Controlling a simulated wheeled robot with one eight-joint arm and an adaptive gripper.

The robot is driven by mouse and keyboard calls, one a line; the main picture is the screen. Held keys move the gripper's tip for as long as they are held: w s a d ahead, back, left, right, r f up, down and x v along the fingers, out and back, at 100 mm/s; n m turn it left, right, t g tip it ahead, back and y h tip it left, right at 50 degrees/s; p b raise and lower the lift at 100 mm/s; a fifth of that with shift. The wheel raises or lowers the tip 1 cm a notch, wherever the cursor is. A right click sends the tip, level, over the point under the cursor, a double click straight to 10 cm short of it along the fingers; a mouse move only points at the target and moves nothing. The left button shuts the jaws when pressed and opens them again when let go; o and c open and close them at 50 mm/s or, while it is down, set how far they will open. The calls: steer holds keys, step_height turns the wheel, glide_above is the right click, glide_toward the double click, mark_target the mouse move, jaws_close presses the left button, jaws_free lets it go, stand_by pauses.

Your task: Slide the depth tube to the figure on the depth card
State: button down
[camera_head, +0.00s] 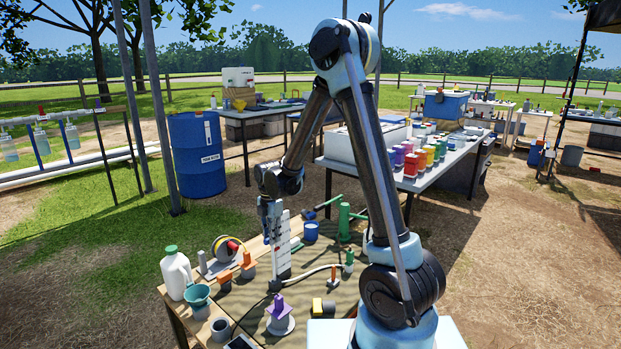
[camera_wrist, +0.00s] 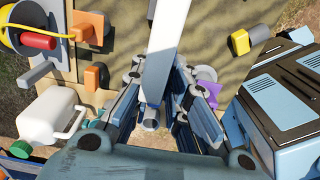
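My gripper (camera_head: 271,238) points down over the wooden table, right beside a tall white upright board (camera_head: 284,250) with dark marks on it. In the wrist view, the gripper (camera_wrist: 162,88) has its fingers on either side of a white upright bar (camera_wrist: 168,40), which looks like the same board. Whether the fingers touch or clasp anything is unclear. A small grey tube end (camera_wrist: 151,125) shows between the fingers. I cannot single out the depth tube with certainty. No readable depth card or figure shows; a dark flat item (camera_head: 240,342) lies at the table's front edge, partly cut off.
A hose (camera_head: 315,272) crosses the table.

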mark_target(273, 248)
steer(key=shift+f, duration=0.1)
steer(key=shift+f, duration=1.45)
steer(key=shift+s+f, duration=0.25)
steer(key=shift+s, duration=0.2)
steer(key=shift+w+a+f, duration=0.1)
steer(key=shift+w+f, duration=0.25)
steer(key=shift+f, duration=0.45)
steer(key=shift+w, duration=0.15)
steer(key=c, duration=1.5)
jaws_free()
steer(key=shift+w+d, duration=0.1)
steer(key=shift+d, duration=0.1)
